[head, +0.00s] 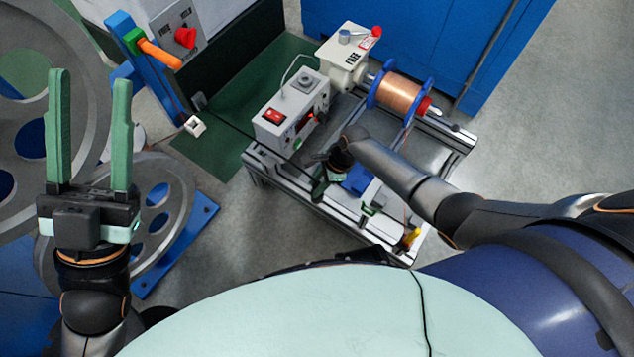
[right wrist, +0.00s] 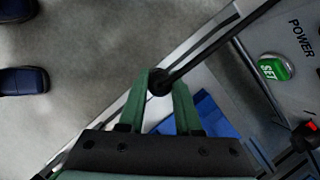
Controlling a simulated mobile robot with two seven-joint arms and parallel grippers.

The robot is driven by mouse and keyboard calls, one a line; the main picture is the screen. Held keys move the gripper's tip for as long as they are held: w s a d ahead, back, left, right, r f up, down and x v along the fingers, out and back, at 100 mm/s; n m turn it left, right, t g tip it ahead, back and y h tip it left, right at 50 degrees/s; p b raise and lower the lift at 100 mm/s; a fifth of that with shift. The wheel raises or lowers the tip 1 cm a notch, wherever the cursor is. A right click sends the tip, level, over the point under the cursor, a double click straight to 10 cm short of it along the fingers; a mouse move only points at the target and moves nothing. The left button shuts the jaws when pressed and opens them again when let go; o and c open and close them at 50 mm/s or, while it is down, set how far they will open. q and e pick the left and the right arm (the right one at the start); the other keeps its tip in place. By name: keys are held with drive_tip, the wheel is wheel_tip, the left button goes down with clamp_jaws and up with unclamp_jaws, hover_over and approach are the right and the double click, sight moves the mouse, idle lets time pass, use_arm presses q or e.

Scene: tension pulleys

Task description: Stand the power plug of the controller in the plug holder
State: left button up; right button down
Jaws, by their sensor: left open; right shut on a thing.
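The controller (head: 290,112) is a light grey box with a red switch, at the back left of the metal frame in the head view. My right gripper (right wrist: 160,88) is shut on the black power plug (right wrist: 159,82), whose round dark end sits between the green fingertips. A black cable (right wrist: 215,40) runs from it to the upper right. In the head view, my right wrist hides much of the plug. A blue block (head: 357,180), possibly the plug holder, lies beside my right gripper; blue also shows behind the fingers (right wrist: 207,112). My left gripper (head: 90,95) is open and empty.
A copper wire spool (head: 398,95) and a cream box (head: 345,58) stand at the back of the metal frame (head: 455,145). A large grey pulley wheel (head: 165,195) is at left. A green SET button (right wrist: 273,68) shows near the plug.

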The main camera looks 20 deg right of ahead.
use_arm(q)
drive_tip(key=shift+f+b, duration=0.3)
drive_tip(key=shift+f, duration=0.1)
use_arm(e)
drive_tip(key=shift+f, duration=0.55)
drive_tip(key=c, duration=0.5)
unclamp_jaws()
use_arm(q)
wheel_tip(320, 180, up, 9)
drive_tip(key=a+p, duration=0.1)
drive_tip(key=p, duration=0.7)
drive_tip(key=shift+s+m+t, duration=0.2)
drive_tip(key=shift+m+t, duration=0.1)
drive_tip(key=shift+m, duration=0.1)
use_arm(e)
drive_tip(key=v, duration=1.2)
drive_tip(key=shift+r, duration=0.2)
use_arm(q)
drive_tip(key=shift+f, duration=0.1)
